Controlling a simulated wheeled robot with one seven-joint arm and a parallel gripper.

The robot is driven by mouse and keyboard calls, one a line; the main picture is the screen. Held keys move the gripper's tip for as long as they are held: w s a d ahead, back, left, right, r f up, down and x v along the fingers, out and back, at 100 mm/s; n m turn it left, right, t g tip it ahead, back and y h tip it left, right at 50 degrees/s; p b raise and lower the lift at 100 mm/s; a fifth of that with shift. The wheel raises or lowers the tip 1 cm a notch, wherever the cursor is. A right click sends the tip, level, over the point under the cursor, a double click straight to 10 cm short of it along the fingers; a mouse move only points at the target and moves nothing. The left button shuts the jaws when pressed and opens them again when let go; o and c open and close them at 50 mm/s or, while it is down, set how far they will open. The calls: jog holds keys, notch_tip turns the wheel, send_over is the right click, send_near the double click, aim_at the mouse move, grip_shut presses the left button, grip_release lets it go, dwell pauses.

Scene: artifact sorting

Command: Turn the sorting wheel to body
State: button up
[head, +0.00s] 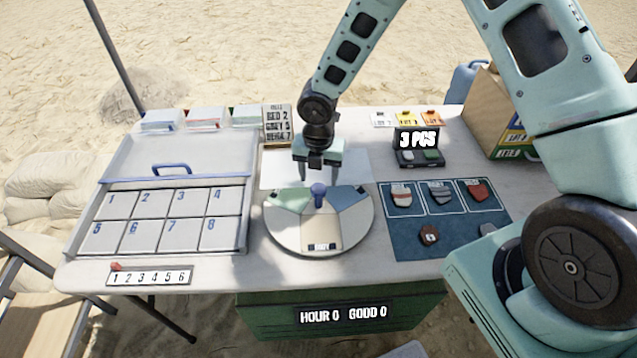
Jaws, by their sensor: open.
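The sorting wheel (282,236) is a round, pale disc on the table, left of the blue mat. It has a green sector (289,200) at upper left, a blue sector (348,199) at upper right and a beige sector (321,228) at the front. A small dark label (321,246) at its front edge is too small to read. A blue knob (319,190) stands at the wheel's upper middle. My gripper (318,180) points down over the knob, its two fingers apart on either side of it. Whether the fingers touch the knob cannot be told.
A numbered tray (245,215) with a blue-handled lid lies left. A blue mat (460,243) with several sherds lies right, below a "3 PCS" display (418,141). A numbered strip (149,276) is at front left. A cardboard box (490,110) stands back right.

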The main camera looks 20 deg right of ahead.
notch_tip(320, 180, up, 13)
jog(key=shift+r, duration=0.15)
dwell(0.5)
jog(key=s+a+r+m, duration=0.2)
jog(key=s+r+m, duration=0.1)
jog(key=s+m, duration=0.4)
jog(key=s+a+r+m, duration=0.2)
jog(key=s+r+m, duration=0.1)
jog(key=s+m, duration=0.4)
jog(key=s+a+r+m, duration=0.2)
jog(key=s+r+m, duration=0.2)
jog(key=s+m, duration=0.3)
jog(key=s, duration=0.5)
jog(key=shift+s+a+m+y, duration=0.15)
jog(key=shift+s+m+y, duration=0.15)
jog(key=shift+s+m, duration=0.1)
